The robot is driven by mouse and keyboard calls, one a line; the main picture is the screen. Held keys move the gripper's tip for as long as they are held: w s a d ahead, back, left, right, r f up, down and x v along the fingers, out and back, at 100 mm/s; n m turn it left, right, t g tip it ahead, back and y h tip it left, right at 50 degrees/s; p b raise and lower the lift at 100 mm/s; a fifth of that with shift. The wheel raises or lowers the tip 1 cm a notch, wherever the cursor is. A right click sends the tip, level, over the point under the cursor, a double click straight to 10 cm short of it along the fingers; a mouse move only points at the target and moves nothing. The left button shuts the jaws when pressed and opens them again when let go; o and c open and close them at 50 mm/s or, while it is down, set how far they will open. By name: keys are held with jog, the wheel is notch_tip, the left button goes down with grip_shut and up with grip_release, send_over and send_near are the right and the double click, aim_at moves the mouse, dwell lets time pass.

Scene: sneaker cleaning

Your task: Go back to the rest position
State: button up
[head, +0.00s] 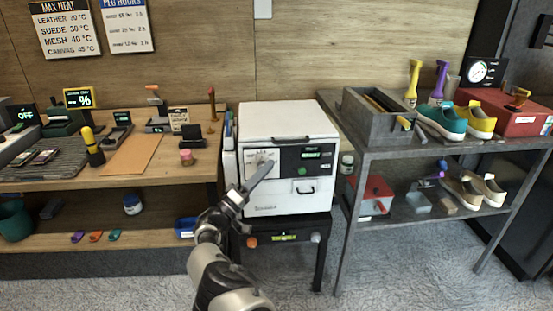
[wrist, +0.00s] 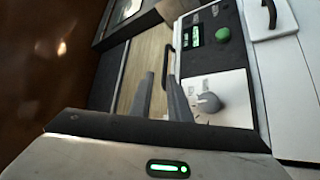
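My gripper (head: 262,173) is raised in front of the white box-shaped machine (head: 289,122), by the left part of its front. In the wrist view, the two dark fingers (wrist: 161,78) stand apart with a narrow gap between them and nothing held. The machine's grey knob (wrist: 208,103) is just right of the fingers, and they look apart from it. The machine also has a green button (wrist: 222,34) and a lit display (wrist: 194,36). In the head view, my gripper partly covers the knob panel.
The machine stands on a black stand (head: 316,245). A wooden bench (head: 190,190) with tools is on the left. A grey metal shelf (head: 400,152) with sneakers, a grey bin (head: 375,125) and a red box (head: 518,122) is on the right. Carpeted floor (head: 420,275) is clear in front.

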jog(key=shift+s+a+f, duration=0.15)
jog(key=shift+s+a, duration=0.1)
